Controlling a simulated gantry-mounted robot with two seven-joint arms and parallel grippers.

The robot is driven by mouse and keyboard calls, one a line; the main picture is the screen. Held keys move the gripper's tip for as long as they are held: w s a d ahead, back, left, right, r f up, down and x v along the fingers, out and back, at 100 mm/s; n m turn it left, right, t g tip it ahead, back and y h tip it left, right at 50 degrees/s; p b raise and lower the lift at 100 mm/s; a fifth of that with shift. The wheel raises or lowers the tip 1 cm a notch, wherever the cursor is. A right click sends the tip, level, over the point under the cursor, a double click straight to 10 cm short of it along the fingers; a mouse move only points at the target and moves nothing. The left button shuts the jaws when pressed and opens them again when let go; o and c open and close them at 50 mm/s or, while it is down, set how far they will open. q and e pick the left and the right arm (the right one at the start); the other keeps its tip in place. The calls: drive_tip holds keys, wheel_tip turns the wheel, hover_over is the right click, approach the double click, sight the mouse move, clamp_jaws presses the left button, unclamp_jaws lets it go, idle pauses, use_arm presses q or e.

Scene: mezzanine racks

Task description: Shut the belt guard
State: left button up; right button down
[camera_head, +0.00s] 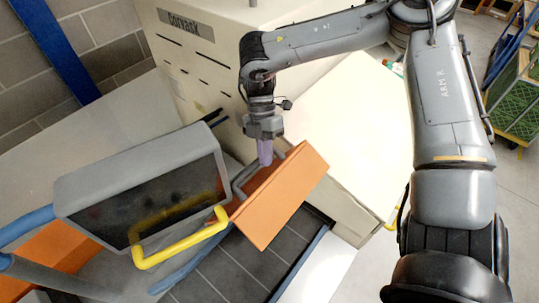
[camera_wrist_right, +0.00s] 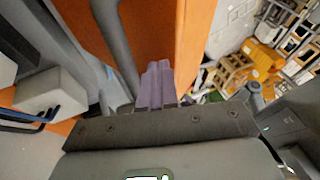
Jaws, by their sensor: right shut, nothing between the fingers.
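The belt guard (camera_head: 150,192) is a grey-framed dark panel with a yellow handle (camera_head: 180,244) along its lower right side. It stands tilted over the dark belt (camera_head: 225,272) in the left half of the head view. My right gripper (camera_head: 265,155) is shut and empty, its purple fingers pointing down beside an orange beam (camera_head: 280,195) and a grey bar, right of the guard and apart from the yellow handle. The fingers (camera_wrist_right: 155,85) also show in the right wrist view, in front of orange metal and the bar (camera_wrist_right: 115,40). Whether they touch either is unclear. My left gripper is out of view.
A large cream machine cabinet (camera_head: 205,75) stands behind my right gripper. A pale flat-topped block (camera_head: 345,125) lies to its right. A brick wall (camera_head: 110,45) and a blue post (camera_head: 55,45) are at the back left. Open floor and a green crate (camera_head: 515,95) are at the far right.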

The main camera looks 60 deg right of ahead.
drive_tip(key=shift+s+a+f, duration=0.15)
drive_tip(key=shift+s+f, duration=0.2)
drive_tip(key=shift+s, duration=0.3)
